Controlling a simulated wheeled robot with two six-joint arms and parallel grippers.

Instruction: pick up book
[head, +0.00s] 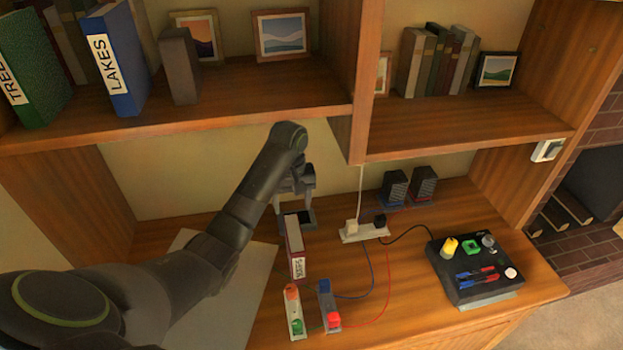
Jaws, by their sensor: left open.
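My right gripper is out of view. Other books stand on the shelf above: a green binder-like one (32,75), a blue one lettered LAKES (115,60), and a row of several muted books (436,62) at the right.
A power strip (364,233) with cables lies right of the book. Two small devices with buttons (295,312) (329,305) stand just in front of it. A black control box (478,270) is at the right. The shelf edge (180,122) overhangs the desk. A pale sheet (240,300) lies left.

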